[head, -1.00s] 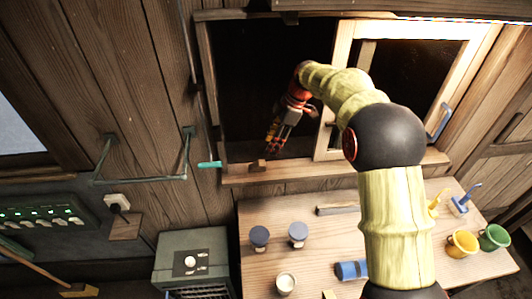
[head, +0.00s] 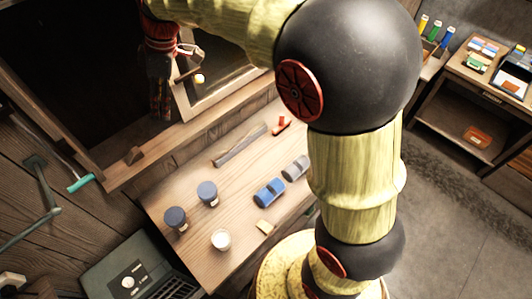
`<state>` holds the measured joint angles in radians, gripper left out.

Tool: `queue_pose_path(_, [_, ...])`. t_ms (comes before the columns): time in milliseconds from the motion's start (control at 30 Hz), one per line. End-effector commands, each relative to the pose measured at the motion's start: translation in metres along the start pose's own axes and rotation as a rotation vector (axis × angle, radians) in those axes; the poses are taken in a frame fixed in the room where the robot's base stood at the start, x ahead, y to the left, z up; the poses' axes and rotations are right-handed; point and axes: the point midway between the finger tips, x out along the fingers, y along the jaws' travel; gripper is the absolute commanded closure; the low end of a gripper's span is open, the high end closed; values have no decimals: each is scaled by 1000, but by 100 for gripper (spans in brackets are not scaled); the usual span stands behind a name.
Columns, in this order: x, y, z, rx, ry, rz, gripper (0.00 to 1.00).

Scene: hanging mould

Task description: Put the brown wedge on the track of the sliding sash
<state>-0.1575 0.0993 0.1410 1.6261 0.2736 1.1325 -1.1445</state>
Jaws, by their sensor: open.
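The brown wedge (head: 134,155) sits on the wooden window ledge, at the left part of the open window. The sliding sash (head: 232,93) has a pale wooden frame and stands to the right of the dark opening. My gripper (head: 160,112) hangs in front of the dark opening, above and right of the wedge and apart from it, near the sash's left edge. It is open, with nothing seen between its fingers. My arm hides the upper part of the sash. The track's exact edges are hard to make out.
Below the window a table (head: 180,250) bears a grey-brown bar (head: 239,145), dark-lidded jars (head: 207,192), a white cup (head: 221,240) and a blue cylinder (head: 269,192). A teal-handled tool (head: 81,183) is left of the ledge. Shelves (head: 460,125) stand at the right.

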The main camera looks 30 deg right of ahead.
Motion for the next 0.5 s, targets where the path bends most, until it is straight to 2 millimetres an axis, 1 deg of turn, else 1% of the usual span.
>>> queue_pose_path(33, [-16,-11,14,60,0,30,55])
queue_pose_path(200, [-51,-49,60,284,0,120,55])
queue_pose_path(267, [-60,-64,77,363,4,154,55])
queue_pose_path(400, [-76,-99,116,546,24,228,55])
queue_pose_path(500, [-82,-124,144,674,46,282,55])
